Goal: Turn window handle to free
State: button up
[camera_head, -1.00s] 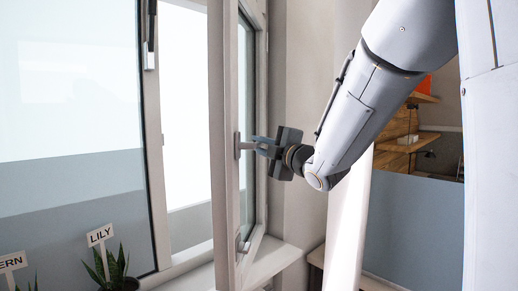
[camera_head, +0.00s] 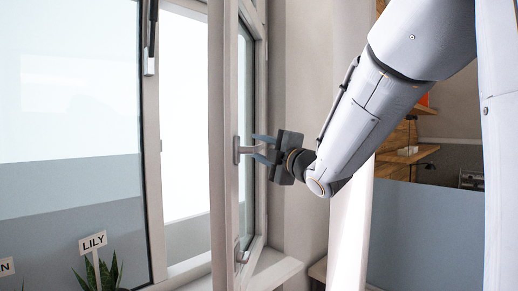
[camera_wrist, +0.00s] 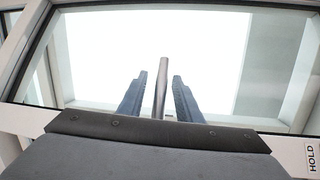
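The grey window handle (camera_head: 238,150) sits on the edge of the sash frame (camera_head: 222,200), which stands swung open. Its lever points sideways toward my gripper (camera_head: 262,149). In the wrist view the lever (camera_wrist: 161,88) runs between my two blue-grey fingers (camera_wrist: 160,98), with a visible gap on each side. My gripper is open around the lever and does not appear to grip it. The handle's base is hidden in the wrist view.
A second fitting (camera_head: 241,254) sits lower on the sash. Another window at the left has a dark-and-light upright handle (camera_head: 150,45). A plant (camera_head: 103,275) with a LILY sign (camera_head: 93,242) stands below.

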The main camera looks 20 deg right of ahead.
jog(key=b+v, duration=0.2)
jog(key=v, duration=0.5)
jog(key=shift+s+d, duration=0.15)
jog(key=shift+s, duration=0.25)
jog(key=shift+f, duration=0.1)
jog(key=s+d+f+m+g+h, duration=0.15)
jog(key=f+m+g+h, duration=0.4)
jog(key=f, duration=0.75)
jog(key=s+d+f+m+g+h, duration=0.1)
jog(key=d+f+m+g+h, duration=0.1)
jog(key=f+m, duration=0.85)
jog(key=s+a+f+m+g, duration=0.2)
jog(key=s+f+g, duration=0.3)
jog(key=s+f, duration=0.4)
jog(key=s+a+f+m+g+y, duration=0.1)
jog(key=s+a+f+g, duration=0.3)
jog(key=s+f, duration=0.5)
jog(key=shift+s+f+m+g, duration=0.35)
jog(key=shift+m+g, duration=0.2)
jog(key=shift+m, duration=0.15)
